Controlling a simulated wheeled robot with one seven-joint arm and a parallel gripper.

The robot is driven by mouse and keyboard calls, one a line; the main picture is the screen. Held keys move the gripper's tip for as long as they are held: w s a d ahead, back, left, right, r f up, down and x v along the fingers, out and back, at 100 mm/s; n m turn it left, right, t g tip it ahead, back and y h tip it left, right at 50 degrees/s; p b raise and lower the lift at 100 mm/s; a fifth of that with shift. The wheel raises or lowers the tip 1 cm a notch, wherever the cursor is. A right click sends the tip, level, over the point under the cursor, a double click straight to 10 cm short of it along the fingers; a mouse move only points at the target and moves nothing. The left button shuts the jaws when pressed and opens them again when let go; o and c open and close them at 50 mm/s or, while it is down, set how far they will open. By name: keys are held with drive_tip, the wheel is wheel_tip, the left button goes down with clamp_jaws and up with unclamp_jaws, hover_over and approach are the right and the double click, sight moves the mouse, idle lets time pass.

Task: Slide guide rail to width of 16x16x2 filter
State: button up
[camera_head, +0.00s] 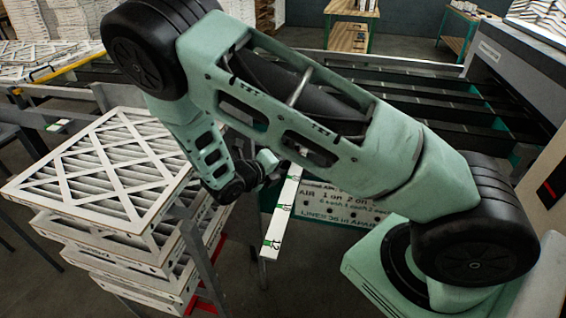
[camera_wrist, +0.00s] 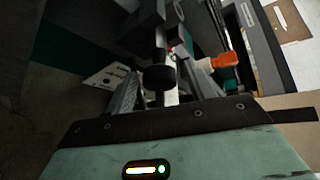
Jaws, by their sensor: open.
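My gripper (camera_wrist: 162,84) is open, with one grey finger on each side of a round black knob (camera_wrist: 161,78) in the wrist view. I cannot tell whether either finger touches the knob. The guide rail itself is not clearly seen; the knob sits in front of dark bars. A stack of white-framed pleated filters (camera_head: 112,168) stands at the left.
An orange part (camera_wrist: 225,61) is right of the knob. A printed sign panel (camera_head: 345,205) is behind my arm. A dark-slatted conveyor (camera_head: 400,85) runs behind, with a grey machine (camera_head: 515,60) at right. A metal post (camera_head: 205,265) stands beside the filter stack.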

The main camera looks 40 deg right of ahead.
clamp_jaws()
drive_tip(key=s+a, duration=0.1)
drive_tip(key=s+a+p, duration=0.1)
drive_tip(key=a, duration=0.1)
drive_tip(key=shift+s+a, duration=0.2)
drive_tip(key=shift+s, duration=0.1)
unclamp_jaws()
drive_tip(key=shift+d, duration=0.1)
